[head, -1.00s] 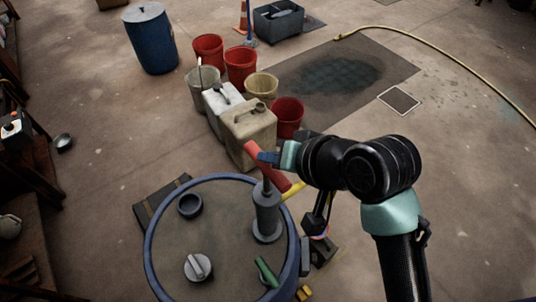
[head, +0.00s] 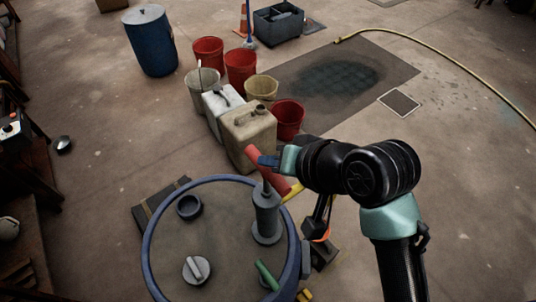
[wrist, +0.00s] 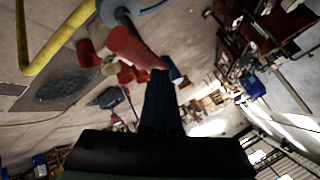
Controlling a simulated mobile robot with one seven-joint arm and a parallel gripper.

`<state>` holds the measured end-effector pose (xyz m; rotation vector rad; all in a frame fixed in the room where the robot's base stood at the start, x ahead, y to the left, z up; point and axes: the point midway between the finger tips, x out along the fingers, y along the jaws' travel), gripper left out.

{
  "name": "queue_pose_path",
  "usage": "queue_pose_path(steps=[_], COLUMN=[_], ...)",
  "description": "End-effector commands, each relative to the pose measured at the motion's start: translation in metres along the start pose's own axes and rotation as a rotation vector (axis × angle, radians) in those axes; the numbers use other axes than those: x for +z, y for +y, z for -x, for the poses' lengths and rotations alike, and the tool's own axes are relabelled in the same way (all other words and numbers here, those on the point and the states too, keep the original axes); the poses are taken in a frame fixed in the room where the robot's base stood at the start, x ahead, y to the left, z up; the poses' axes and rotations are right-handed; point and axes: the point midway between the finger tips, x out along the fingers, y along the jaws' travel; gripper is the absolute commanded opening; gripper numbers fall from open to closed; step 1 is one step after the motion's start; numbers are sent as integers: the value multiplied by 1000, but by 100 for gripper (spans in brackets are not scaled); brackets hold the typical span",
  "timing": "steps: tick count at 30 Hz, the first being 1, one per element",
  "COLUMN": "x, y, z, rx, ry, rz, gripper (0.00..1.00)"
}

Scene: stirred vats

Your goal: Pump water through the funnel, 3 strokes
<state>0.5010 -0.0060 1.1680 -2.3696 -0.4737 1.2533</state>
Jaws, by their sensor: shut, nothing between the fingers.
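A grey upright pump (head: 266,215) stands on the lid of a blue-rimmed vat (head: 147,250). Its red crossbar handle (head: 254,158) sits above the barrel on a short bit of visible rod. My gripper (head: 266,160) is shut at the handle's far end, with its dark blue fingers against or over the red bar; I cannot tell exact contact. In the wrist view the shut fingers (wrist: 162,100) reach to the red handle (wrist: 132,45), with nothing between them. A dark round cup (head: 189,206), possibly the funnel, sits on the lid. Part of a yellow pipe (head: 293,192) shows behind the pump.
A grey knob (head: 196,269) and a green lever (head: 266,274) are on the lid. A beige canister (head: 248,135), a white canister (head: 220,103) and several buckets (head: 288,118) stand just beyond. A blue drum (head: 152,42) is farther back.

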Motion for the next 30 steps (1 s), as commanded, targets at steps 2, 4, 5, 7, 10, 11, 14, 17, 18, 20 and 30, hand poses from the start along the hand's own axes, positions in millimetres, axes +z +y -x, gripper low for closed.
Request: queue_pose_path(steps=[2,4,5,7,10,11,14,17,18,20,30], x=[2,2,2,3,4,4,4,5,5,6,8], y=[1,1,2,2,3,3,4,4,4,5,7], z=[-2,-3,-3,-3,-4,-4,-5,-6,-6,-7,-10], rx=[0,0,0,0,1,1,1,1,1,1,1], ry=[-4,-4,-4,-4,-4,-4,-4,-4,-4,-4,-5], rz=[-1,-1,-1,-1,-1,-1,-1,-1,-1,-1,0], gripper=[0,0,0,0,0,0,0,0,0,0,0])
